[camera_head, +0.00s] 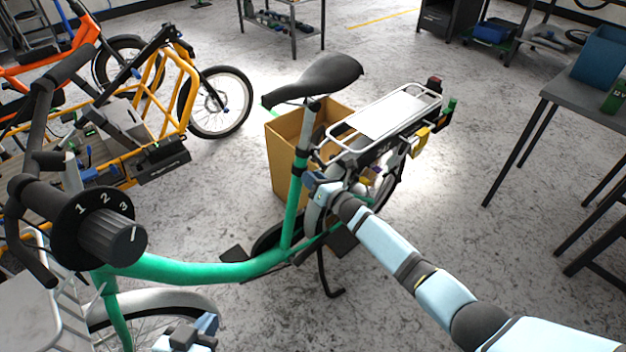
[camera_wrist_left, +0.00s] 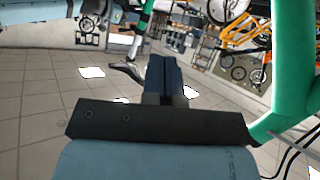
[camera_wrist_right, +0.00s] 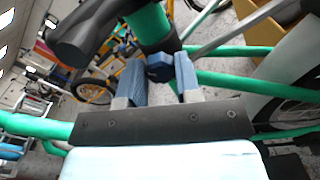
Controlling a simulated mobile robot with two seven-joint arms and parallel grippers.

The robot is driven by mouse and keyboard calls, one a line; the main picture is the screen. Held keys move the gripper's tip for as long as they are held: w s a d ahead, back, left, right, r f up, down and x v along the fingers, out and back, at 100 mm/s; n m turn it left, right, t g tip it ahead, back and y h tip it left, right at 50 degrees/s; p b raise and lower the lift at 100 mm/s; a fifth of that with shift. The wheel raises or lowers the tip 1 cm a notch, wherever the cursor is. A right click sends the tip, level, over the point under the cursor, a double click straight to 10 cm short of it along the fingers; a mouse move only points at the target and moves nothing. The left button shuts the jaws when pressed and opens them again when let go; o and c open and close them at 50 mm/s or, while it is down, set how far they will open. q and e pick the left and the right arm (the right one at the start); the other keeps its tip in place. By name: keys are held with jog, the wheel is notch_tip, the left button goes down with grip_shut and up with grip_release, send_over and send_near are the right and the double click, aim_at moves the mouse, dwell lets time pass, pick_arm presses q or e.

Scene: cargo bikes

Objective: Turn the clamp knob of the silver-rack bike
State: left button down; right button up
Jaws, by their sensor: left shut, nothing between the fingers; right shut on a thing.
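The green bike with the silver rack (camera_head: 385,115) stands in the middle, its black saddle (camera_head: 315,80) on a green seat tube (camera_head: 294,200). My right gripper (camera_head: 318,187) is at the seat tube below the saddle. In the right wrist view its blue fingers (camera_wrist_right: 160,82) sit either side of a small dark-blue knob (camera_wrist_right: 160,67) by the tube, shut on it. In the head view the hand hides this knob. A black dial marked 1, 2, 3 with a ribbed knob (camera_head: 112,237) is at the handlebar end. My left gripper (camera_head: 200,332) is shut and empty, low at the front.
A cardboard box (camera_head: 285,155) stands behind the green bike. Orange and yellow cargo bikes (camera_head: 165,85) are at the left. A grey table (camera_head: 590,105) with a blue bin is at the right. Floor is clear between the bike and table.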

jog(key=o, duration=0.9)
jog(key=shift+o, duration=0.2)
jog(key=shift+s+d, duration=0.1)
jog(key=p+v, duration=0.2)
jog(key=v, duration=1.1)
jog(key=shift+s+d+p, duration=0.2)
jog(key=shift+s+p, duration=0.1)
jog(key=shift+p, duration=0.1)
